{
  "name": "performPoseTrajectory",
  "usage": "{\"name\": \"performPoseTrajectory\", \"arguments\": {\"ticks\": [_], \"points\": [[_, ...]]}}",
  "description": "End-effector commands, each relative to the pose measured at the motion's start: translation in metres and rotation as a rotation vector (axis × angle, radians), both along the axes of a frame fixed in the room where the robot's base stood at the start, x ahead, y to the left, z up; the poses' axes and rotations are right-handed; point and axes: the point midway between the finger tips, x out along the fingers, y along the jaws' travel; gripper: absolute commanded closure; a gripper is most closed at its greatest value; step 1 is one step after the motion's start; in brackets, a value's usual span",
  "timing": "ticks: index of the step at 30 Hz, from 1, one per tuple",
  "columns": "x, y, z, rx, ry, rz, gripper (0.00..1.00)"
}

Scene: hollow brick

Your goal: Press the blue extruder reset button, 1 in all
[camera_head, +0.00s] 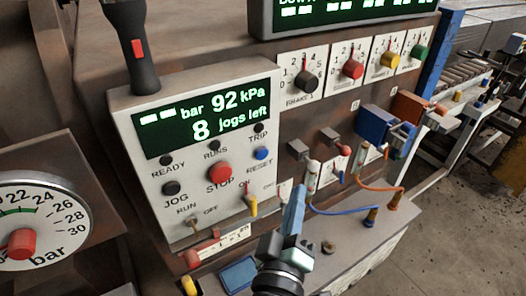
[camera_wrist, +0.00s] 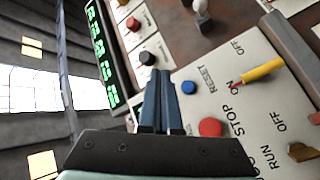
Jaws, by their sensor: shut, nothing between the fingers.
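The blue reset button (camera_head: 262,153) sits on the right side of the pale control panel (camera_head: 150,108), above the RESET label. In the wrist view the blue button (camera_wrist: 189,88) shows just right of my fingers, with nothing covering it. My gripper (camera_head: 298,190) is shut and empty, its blue fingers pointing up the picture, below and right of the button in the head view. In the wrist view the closed fingertips (camera_wrist: 159,68) show left of the button. A gap to the panel cannot be judged exactly.
A red STOP button (camera_head: 220,172) and a yellow-handled switch (camera_head: 251,205) lie close to the blue button. A black JOG button (camera_head: 171,188) is farther left. The lit display (camera_head: 207,118) reads 92 kPa and 8 jogs left. Cables (camera_head: 350,212) hang at the right.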

Motion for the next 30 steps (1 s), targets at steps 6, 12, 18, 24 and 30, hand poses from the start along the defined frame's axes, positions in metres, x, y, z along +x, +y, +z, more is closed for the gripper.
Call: {"name": "performPoseTrajectory", "arguments": {"ticks": [6,12,18,24,30], "points": [[0.012,0.009,-0.001,0.001,-0.003,0.002,1.00],[0.035,0.026,0.000,0.001,-0.004,0.003,1.00],[0.056,0.041,-0.001,0.001,-0.004,0.001,1.00],[0.068,0.050,-0.001,0.002,-0.002,0.002,1.00],[0.071,0.052,0.000,0.001,-0.001,0.001,1.00]]}}
